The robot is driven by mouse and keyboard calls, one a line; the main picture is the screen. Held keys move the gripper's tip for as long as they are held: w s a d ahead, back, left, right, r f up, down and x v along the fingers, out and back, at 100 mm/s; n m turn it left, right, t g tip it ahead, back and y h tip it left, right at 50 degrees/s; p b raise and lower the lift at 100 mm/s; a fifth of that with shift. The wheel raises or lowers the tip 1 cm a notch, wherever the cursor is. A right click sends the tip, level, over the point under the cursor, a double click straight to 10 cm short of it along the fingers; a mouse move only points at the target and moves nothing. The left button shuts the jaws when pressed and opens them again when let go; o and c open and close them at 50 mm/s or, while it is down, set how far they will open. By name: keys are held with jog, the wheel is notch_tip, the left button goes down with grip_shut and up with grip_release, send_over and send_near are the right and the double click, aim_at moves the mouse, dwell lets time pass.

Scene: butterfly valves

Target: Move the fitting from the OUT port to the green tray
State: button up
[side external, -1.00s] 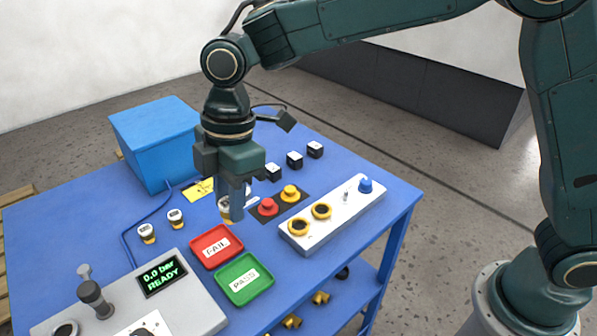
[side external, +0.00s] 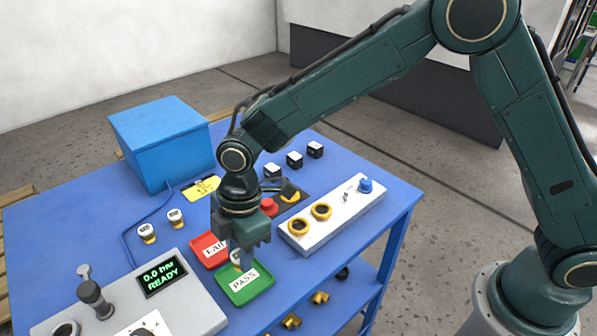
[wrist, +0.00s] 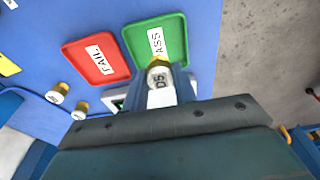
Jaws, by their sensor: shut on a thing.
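My gripper (side external: 243,264) points down over the green PASS tray (side external: 237,297). It is shut on a small fitting (wrist: 158,77) with a white, marked top and a yellow part. In the side view the fitting (side external: 236,258) is mostly hidden by the fingers. In the wrist view it shows between the fingers, overlapping the near edge of the green tray (wrist: 178,38). Whether it touches the tray cannot be told. I cannot read a label marking the OUT port.
The red FAIL tray (side external: 201,247) lies beside the green tray. Two small white-and-yellow parts (side external: 147,233) stand to the left. A grey console (side external: 190,310) reads "0.0 bar READY". A white block (side external: 335,217) with yellow-ringed holes is at right; a blue box (side external: 160,145) is behind.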

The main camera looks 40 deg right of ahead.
jog(key=shift+f, duration=2.1)
jog(key=shift+f, duration=0.2)
jog(key=o, duration=1)
jog(key=shift+o, duration=0.2)
jog(key=shift+r, duration=0.1)
notch_tip(320, 180, up, 12)
jog(key=d, duration=0.1)
jog(key=shift+d, duration=0.4)
